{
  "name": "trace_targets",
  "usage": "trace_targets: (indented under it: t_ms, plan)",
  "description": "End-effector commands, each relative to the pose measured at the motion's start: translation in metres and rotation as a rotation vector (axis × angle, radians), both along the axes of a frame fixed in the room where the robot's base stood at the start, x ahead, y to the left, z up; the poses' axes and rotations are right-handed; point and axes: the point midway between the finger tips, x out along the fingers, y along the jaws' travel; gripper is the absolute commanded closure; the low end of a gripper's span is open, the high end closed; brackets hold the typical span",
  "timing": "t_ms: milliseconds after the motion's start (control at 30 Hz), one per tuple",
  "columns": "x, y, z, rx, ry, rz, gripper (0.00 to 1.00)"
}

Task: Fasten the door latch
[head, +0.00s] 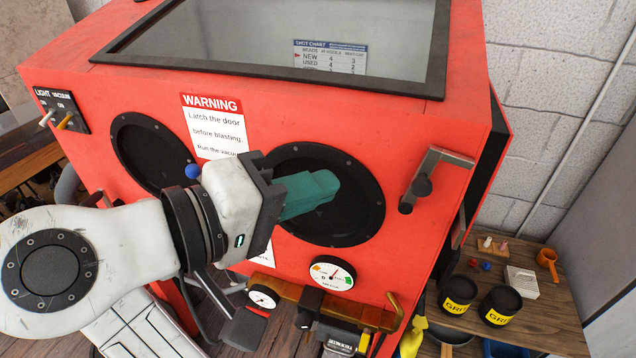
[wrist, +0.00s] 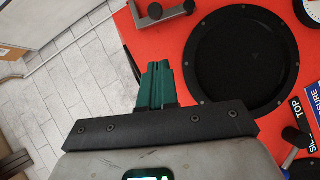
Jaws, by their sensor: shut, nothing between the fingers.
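The door latch (head: 435,178) is a grey metal lever with a dark round knob, on the right side of the red cabinet's front (head: 440,110). Its bar slants from upper right down to lower left. In the wrist view the latch (wrist: 160,12) shows at the top edge, partly cut off. My gripper (head: 328,186) has teal fingers, shut and empty. In the head view it appears in front of the right glove port, left of the latch and apart from it. In the wrist view its fingers (wrist: 156,72) point toward the latch, with a gap between.
Two black round glove ports (head: 355,215) are on the front, beside a warning sign (head: 212,125). A switch plate (head: 60,110) is at left. A gauge (head: 333,272) and a brass-coloured bar (head: 370,314) sit below. A wooden bench (head: 540,295) with black cans stands at right.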

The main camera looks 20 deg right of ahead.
Motion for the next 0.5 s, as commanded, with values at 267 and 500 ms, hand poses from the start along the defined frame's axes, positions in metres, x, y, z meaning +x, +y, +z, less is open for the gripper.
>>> trace_targets:
  t_ms: [267, 500]
  plan:
    - [0.019, -0.053, -0.009, -0.001, 0.003, -0.005, 1.0]
    - [0.015, -0.086, -0.02, 0.0, 0.001, -0.001, 1.0]
